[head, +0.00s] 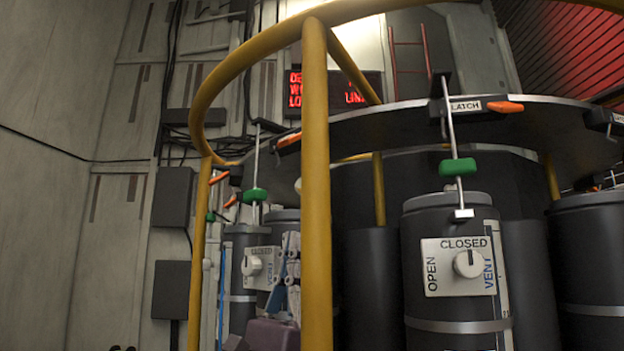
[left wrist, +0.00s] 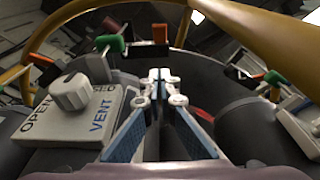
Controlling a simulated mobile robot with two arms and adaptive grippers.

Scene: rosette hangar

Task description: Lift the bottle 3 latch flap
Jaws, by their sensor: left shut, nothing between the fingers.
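Several dark bottles stand in a rosette; no bottle number is readable, so I cannot tell which is bottle 3. The near right bottle (head: 450,285) has a valve plate with a white knob (head: 467,264). Above it is an orange latch flap (head: 505,107) beside a LATCH label, with a green handle (head: 457,167) on a rod. My left gripper (head: 291,240) is beside the left bottle's valve plate (head: 262,267), partly behind a yellow post. In the left wrist view its fingertips (left wrist: 160,78) are together and empty, apart from an orange flap (left wrist: 160,33) beyond. The right gripper is out of view.
A yellow rail post (head: 315,190) stands in front of the rosette, and its hoop (head: 240,62) curves overhead. A round dark plate (head: 390,126) spans above the bottles. Grey wall panels and dark boxes (head: 172,195) are at the left.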

